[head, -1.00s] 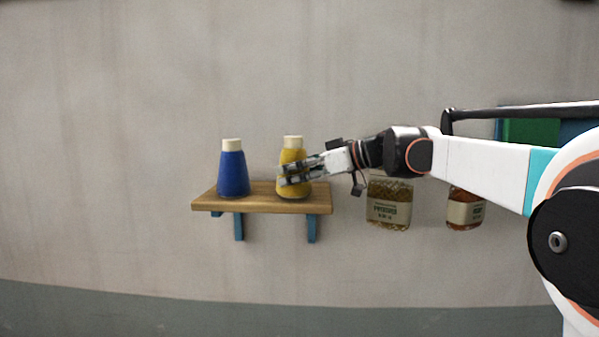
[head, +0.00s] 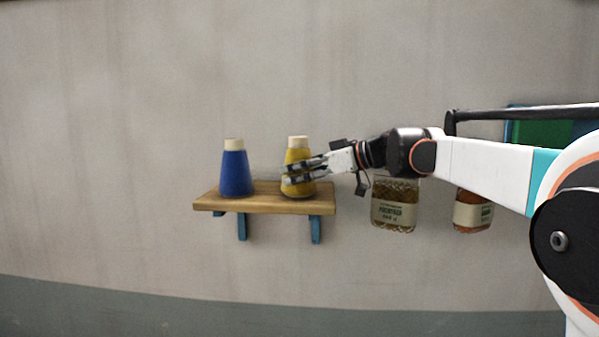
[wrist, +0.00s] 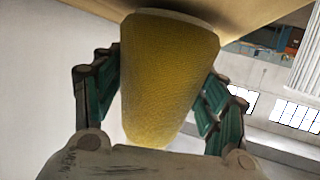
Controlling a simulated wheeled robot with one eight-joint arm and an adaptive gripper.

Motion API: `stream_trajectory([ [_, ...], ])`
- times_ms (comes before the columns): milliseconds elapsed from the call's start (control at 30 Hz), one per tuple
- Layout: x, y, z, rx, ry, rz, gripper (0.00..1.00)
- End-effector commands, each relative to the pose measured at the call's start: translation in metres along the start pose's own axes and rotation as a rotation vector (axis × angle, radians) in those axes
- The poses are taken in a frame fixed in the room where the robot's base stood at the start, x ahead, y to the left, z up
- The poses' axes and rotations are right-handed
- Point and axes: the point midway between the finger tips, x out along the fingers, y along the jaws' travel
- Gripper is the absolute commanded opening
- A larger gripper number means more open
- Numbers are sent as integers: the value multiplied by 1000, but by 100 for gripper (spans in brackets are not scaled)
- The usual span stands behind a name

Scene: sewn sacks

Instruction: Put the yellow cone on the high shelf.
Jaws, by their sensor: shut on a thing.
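The yellow cone (head: 297,156), with a pale top, is upright at the right end of the wooden wall shelf (head: 265,203). My gripper (head: 289,180) reaches in from the right and is shut on the cone's lower half. In the wrist view the cone (wrist: 168,75) fills the middle between the two green-lined fingers (wrist: 160,95). There its wide base meets or nearly meets the tan board (wrist: 85,5) at the top edge. I cannot tell whether its base rests on the board or hangs just above it.
A blue cone (head: 235,172) with a pale top stands on the shelf's left part, with a gap to the yellow one. Two labelled jars, one nearer (head: 394,207) and one farther right (head: 472,212), show below my arm. A green box-like thing (head: 540,133) is partly hidden at right.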

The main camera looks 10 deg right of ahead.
Motion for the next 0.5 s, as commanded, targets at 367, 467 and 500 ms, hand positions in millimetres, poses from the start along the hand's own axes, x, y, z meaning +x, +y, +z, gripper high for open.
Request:
stream_trajectory([
  [367, 2, 0, 5, 0, 0, 0, 78],
  [467, 2, 0, 5, 0, 0, 0, 90],
  [500, 2, 0, 5, 0, 0, 0, 90],
])
